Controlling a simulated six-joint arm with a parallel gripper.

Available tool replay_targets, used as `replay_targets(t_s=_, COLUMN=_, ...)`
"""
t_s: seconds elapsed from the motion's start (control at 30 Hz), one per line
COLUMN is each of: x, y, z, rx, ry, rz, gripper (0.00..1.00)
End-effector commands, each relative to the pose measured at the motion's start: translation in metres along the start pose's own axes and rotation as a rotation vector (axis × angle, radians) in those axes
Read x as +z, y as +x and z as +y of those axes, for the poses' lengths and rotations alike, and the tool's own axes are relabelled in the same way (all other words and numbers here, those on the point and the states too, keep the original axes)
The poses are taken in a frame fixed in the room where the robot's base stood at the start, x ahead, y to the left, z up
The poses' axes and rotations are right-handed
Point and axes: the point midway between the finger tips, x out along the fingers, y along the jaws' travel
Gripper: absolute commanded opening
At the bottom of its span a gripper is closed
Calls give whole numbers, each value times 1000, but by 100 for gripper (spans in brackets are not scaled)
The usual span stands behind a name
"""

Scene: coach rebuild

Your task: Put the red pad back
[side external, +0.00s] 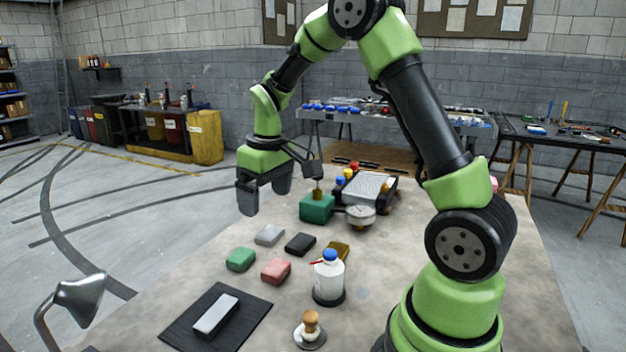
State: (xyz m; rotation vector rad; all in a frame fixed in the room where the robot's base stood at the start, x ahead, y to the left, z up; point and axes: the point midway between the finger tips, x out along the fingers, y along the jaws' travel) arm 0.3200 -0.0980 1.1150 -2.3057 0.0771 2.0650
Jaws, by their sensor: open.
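The red pad (276,271) lies flat on the table, a pinkish-red block with rounded edges. It sits just right of and in front of a green pad (240,259), with a grey pad (270,235) and a black pad (300,244) behind it. My gripper (265,203) is open, pointing down, with nothing visible between its fingers. It is above the far left part of the table, behind the pads in the picture and apart from the red pad.
A white bottle with blue cap (329,280) stands right of the red pad, partly hiding a gold pad (341,249). A wooden-knobbed tool (310,328) and a black mat (257,309) bearing a grey bar are in front. A green block (317,208) and a machine (368,188) stand behind.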

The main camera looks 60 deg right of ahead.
Motion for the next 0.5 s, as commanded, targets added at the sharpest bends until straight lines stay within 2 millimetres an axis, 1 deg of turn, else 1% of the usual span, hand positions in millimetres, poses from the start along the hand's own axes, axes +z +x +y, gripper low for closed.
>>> replay_targets(t_s=0.03, x=6, y=-25, z=-13, rx=-3, ry=15, rz=49, gripper=88)
replay_targets(t_s=0.1, x=18, y=-52, z=-30, rx=-16, ry=52, rz=107, gripper=88)
replay_targets(t_s=0.17, x=32, y=-74, z=-44, rx=-32, ry=81, rz=156, gripper=88)
replay_targets(t_s=0.2, x=42, y=-87, z=-52, rx=-46, ry=101, rz=189, gripper=88)
replay_targets(t_s=0.27, x=58, y=-103, z=-65, rx=-69, ry=130, rz=236, gripper=88)
replay_targets(t_s=0.33, x=80, y=-119, z=-78, rx=-101, ry=163, rz=290, gripper=88)
replay_targets(t_s=0.4, x=102, y=-130, z=-89, rx=-139, ry=194, rz=338, gripper=88)
replay_targets(t_s=0.5, x=130, y=-139, z=-100, rx=-193, ry=233, rz=397, gripper=88)
